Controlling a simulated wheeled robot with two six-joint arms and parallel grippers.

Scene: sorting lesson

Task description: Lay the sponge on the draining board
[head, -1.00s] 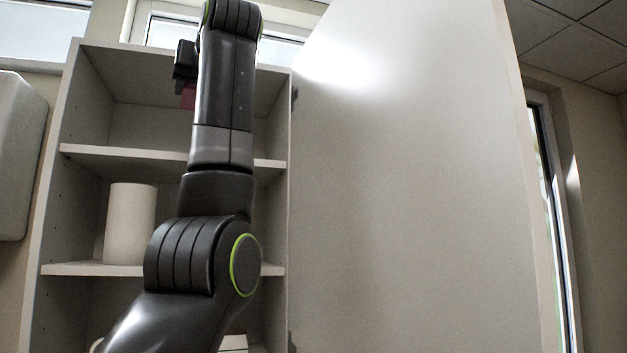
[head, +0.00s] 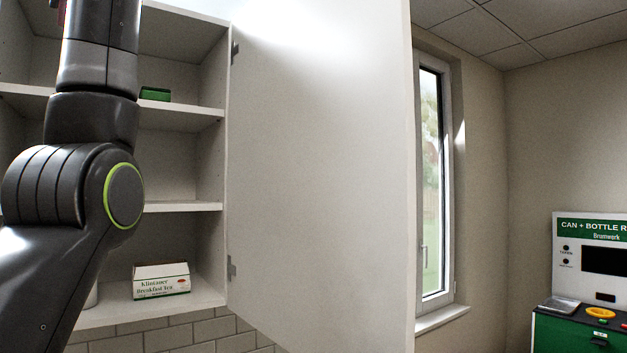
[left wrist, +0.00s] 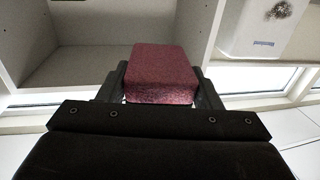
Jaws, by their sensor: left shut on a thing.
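The sponge (left wrist: 162,72) is a dark red block with a rough, speckled front face. In the left wrist view it sits between the two black fingers of my left gripper (left wrist: 163,82), which is shut on it. In the head view my left arm rises along the left side, and the gripper is beyond the top edge. Only a thin reddish sliver shows beside the arm there. The draining board is not in view. My right gripper is not in view.
An open wall cupboard (head: 178,207) stands at left, its large white door (head: 310,170) swung out beside my arm. A tea box (head: 161,281) and a small green box (head: 155,94) are on its shelves. A window (head: 432,180) and a bottle-return machine (head: 590,270) are at right.

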